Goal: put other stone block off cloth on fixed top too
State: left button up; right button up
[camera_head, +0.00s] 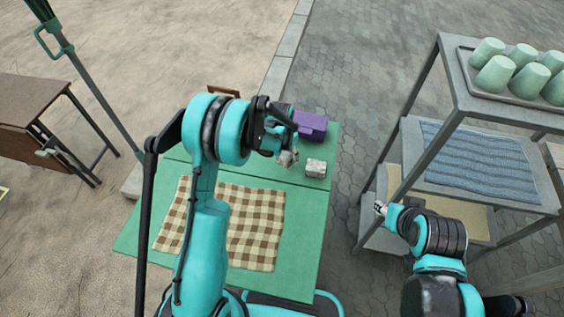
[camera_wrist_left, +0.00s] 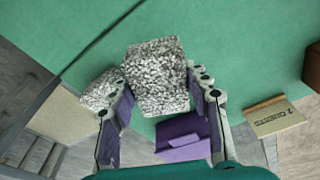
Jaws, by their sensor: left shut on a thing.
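My left gripper (camera_head: 285,150) is shut on a rough grey stone block (camera_wrist_left: 157,78), whose lower part also shows in the head view (camera_head: 287,159). It is over the far section of the green table (camera_head: 225,167); I cannot tell whether the block touches it. The other stone block (camera_head: 315,168) rests on that far section, to the right; in the wrist view it is beside the left finger (camera_wrist_left: 98,90). The brown checkered cloth (camera_head: 250,225) lies on the near section, with no block visible on it. My right gripper (camera_head: 380,208) is small at the shelf, its jaws unclear.
A purple box (camera_head: 311,125) stands at the table's far right corner, close to my left gripper. A small brown item (camera_head: 223,91) is behind the arm. A grey rack (camera_head: 450,75) with green cups (camera_head: 490,48) stands on the right. My left arm hides part of the table.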

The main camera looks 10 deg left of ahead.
pick_arm(q)
jog(key=shift+w+a+f, duration=0.2)
jog(key=shift+a+f, duration=0.35)
jog(key=shift+a, duration=0.3)
jog(key=shift+f, duration=0.2)
notch_tip(320, 180, down, 4)
jog(key=shift+r+b, duration=0.1)
jog(key=shift+b, duration=1)
jog(key=shift+r, duration=0.15)
jog(key=shift+f, duration=0.25)
jog(key=o, duration=1.5)
jog(key=shift+o, duration=0.2)
jog(key=shift+r, duration=0.1)
jog(key=shift+r, duration=0.1)
